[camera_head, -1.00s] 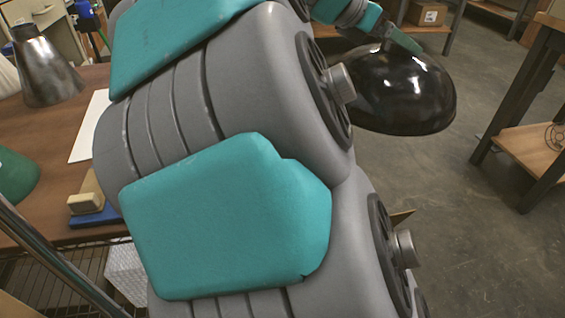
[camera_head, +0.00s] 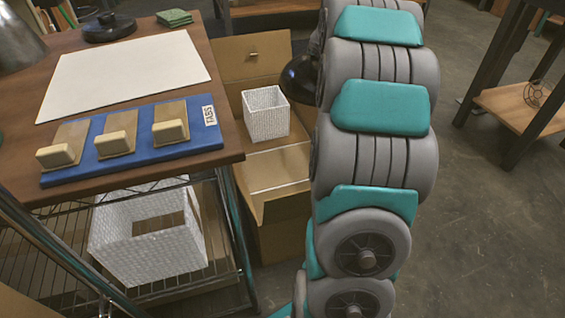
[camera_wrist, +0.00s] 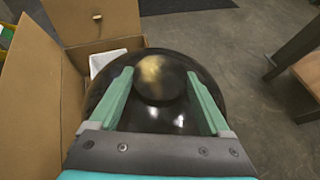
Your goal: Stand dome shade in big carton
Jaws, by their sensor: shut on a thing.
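The black glossy dome shade (camera_wrist: 150,112) is between the two teal fingers of my gripper (camera_wrist: 160,95) in the wrist view. My gripper is shut on the knob-like top of the shade, with the dome spreading out below. In the head view only a dark edge of the shade (camera_head: 299,80) shows behind my arm; my gripper is hidden there. The big carton (camera_head: 283,215) stands open on the floor beside the table, flaps out. A white woven basket (camera_head: 266,118) is inside it. In the wrist view the carton (camera_wrist: 35,85) lies left of the shade, which overlaps its edge.
A table (camera_head: 225,80) at left holds a white sheet (camera_head: 125,72) and a blue tray (camera_head: 195,143) with several wooden blocks. A larger white basket (camera_head: 150,240) sits on the wire shelf below. Another table (camera_head: 500,95) stands at right. The floor between is clear.

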